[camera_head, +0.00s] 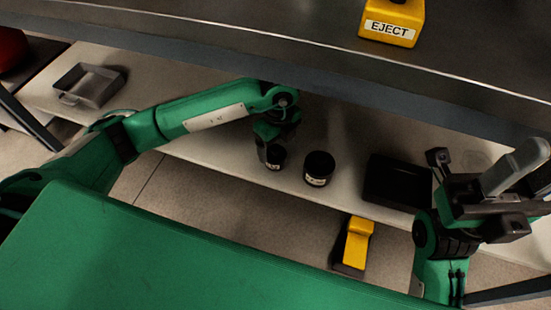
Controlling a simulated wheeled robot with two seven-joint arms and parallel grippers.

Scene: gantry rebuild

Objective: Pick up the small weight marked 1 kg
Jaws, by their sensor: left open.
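Two black cylindrical weights stand on the light shelf under the dark counter. The smaller weight (275,158) is on the left and has a pale label too small to read. The larger weight (319,168) stands just to its right, also with a pale label. My left gripper (270,146) is open, directly at the smaller weight and partly covering its upper left side. I cannot tell whether the fingers touch it. My right arm's end (480,205) is at the right, away from both weights; its fingers cannot be made out clearly.
A black tray (392,184) lies on the shelf to the right of the weights. A grey metal tray (90,86) sits at the far left. The counter with a yellow EJECT block (392,22) overhangs the shelf. A yellow and black pedal (354,244) is on the floor.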

